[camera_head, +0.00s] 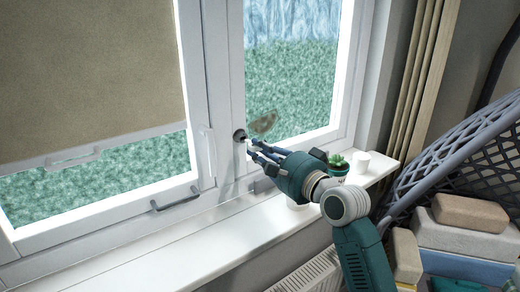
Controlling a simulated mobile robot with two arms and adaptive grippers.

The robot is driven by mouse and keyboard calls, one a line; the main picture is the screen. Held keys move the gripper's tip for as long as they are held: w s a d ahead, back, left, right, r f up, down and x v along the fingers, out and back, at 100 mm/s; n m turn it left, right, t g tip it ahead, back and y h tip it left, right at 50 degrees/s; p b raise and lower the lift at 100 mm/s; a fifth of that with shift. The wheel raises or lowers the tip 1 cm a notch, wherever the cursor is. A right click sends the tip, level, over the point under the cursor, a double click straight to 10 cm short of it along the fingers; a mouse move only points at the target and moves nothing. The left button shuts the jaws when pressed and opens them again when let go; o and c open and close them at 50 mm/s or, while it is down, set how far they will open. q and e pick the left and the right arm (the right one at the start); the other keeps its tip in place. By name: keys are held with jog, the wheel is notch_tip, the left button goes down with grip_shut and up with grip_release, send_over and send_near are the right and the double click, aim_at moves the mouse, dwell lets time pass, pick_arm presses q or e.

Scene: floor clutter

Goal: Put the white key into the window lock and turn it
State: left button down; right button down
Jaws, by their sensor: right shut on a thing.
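The window lock (239,135) is a small dark round fitting on the white window frame, right of the middle post. My right gripper (251,148) reaches in from the lower right, its fingers pointing left at the lock. It is shut on the white key (243,142), of which only a tiny pale bit shows between the fingertips and the lock. The key is too small here to tell whether its tip is inside the lock or just in front of it. My left gripper is out of view.
A white window handle (207,152) stands left of the lock. A small potted plant (339,165) and a white cup (361,162) stand on the sill (185,254) behind my right wrist.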

aim_at(253, 146)
dwell(0.7)
jog(key=shift+p, duration=0.4)
jog(key=shift+p, duration=0.35)
jog(key=shift+x, duration=1.6)
jog(key=c, duration=1.6)
grip_release()
jog(key=v, duration=1.2)
